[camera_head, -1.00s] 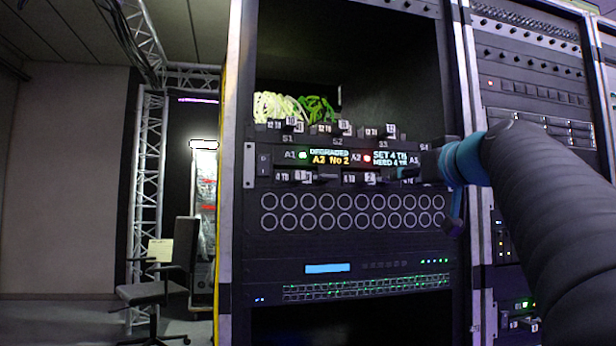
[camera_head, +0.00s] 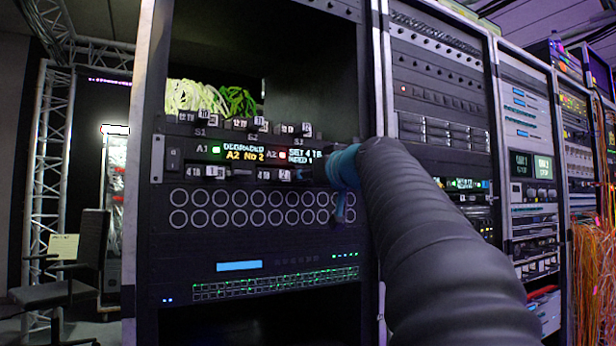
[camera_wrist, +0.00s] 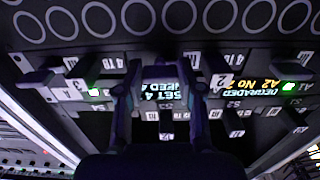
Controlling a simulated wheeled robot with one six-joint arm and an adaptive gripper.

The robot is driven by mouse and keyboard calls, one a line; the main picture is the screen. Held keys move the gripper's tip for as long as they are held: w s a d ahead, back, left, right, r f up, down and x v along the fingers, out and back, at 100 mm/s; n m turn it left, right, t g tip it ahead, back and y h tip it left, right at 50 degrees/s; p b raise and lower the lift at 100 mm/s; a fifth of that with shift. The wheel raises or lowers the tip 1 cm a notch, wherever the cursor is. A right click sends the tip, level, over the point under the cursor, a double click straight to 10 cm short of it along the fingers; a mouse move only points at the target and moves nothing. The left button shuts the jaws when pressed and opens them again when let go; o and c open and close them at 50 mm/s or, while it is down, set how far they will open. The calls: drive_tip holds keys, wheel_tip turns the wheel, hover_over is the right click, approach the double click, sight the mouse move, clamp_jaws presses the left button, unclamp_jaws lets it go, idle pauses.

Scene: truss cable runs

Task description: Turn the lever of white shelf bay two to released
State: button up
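The black rack panel (camera_head: 190,152) shows S1, S2 and S3 labels, A1 and A2 lights, and a display (camera_head: 243,151) reading "DEGRADED A2 No 2". A1 is green and A2 is red. Dark levers or blocks with white number tags line its edges; a tag reading 2 (camera_head: 298,174) is on the lower row. The inverted wrist view also shows a 2 tag (camera_wrist: 222,82). I cannot tell which lever is bay two's, or its setting. My gripper (camera_wrist: 160,98) is open before the "SET 4 / NEED 4" display. Its fingers are apart, with nothing visibly held; contact is unclear.
White and green cable bundles (camera_head: 210,97) lie above the panel. More racks (camera_head: 440,90) stand on the right, with orange cables (camera_head: 592,270) at the far right. A chair (camera_head: 75,275) stands left.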

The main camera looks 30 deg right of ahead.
drive_tip(key=shift+m, duration=0.3)
drive_tip(key=m, duration=0.4)
drive_tip(key=shift+p, duration=0.35)
drive_tip(key=m+p, duration=0.1)
drive_tip(key=m, duration=0.4)
drive_tip(key=shift+r, duration=0.1)
drive_tip(key=m+p, duration=0.1)
drive_tip(key=m, duration=0.3)
drive_tip(key=shift+p, duration=0.35)
drive_tip(key=shift+m+p, duration=0.75)
drive_tip(key=shift+m, duration=1.35)
drive_tip(key=o, duration=0.9)
